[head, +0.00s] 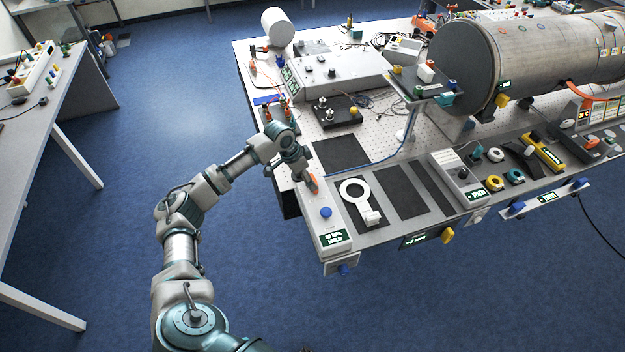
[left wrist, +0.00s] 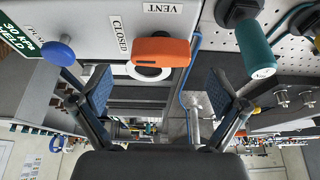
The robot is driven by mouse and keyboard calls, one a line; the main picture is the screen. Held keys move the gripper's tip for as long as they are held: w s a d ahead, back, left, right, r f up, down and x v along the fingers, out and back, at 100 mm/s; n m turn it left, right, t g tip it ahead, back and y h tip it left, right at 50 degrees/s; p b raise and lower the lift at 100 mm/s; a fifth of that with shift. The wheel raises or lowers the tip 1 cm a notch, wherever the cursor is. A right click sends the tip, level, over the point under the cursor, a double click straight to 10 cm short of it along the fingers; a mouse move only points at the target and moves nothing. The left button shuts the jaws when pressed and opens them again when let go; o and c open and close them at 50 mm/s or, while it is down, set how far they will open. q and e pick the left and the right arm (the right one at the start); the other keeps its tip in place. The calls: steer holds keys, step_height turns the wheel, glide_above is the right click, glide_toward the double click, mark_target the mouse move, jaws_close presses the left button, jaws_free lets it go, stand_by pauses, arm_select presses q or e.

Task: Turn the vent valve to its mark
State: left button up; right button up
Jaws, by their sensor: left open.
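The handle lies across the left wrist view, beside the CLOSED label. In the head view the orange handle (head: 314,184) shows at the table's near left corner, partly hidden by my gripper. My left gripper (left wrist: 158,88) is open and empty, its two fingers spread on either side below the handle in the wrist picture. I cannot tell whether they touch it. In the head view the left gripper (head: 305,174) is at the valve. My right gripper is not in view.
A blue knob (head: 325,212) and a green display (head: 335,239) reading HELD share the valve's panel. A teal cylinder (left wrist: 255,50) stands close to the right finger in the wrist view. A white ring-shaped tool (head: 356,193) lies right of the panel. Blue floor is clear left of the table.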

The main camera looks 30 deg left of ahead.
arm_select(q)
steer(key=shift+x, duration=1.85)
steer(key=shift+a, duration=0.2)
steer(key=shift+d, duration=0.1)
steer(key=c, duration=1.2)
steer(key=shift+o, duration=0.2)
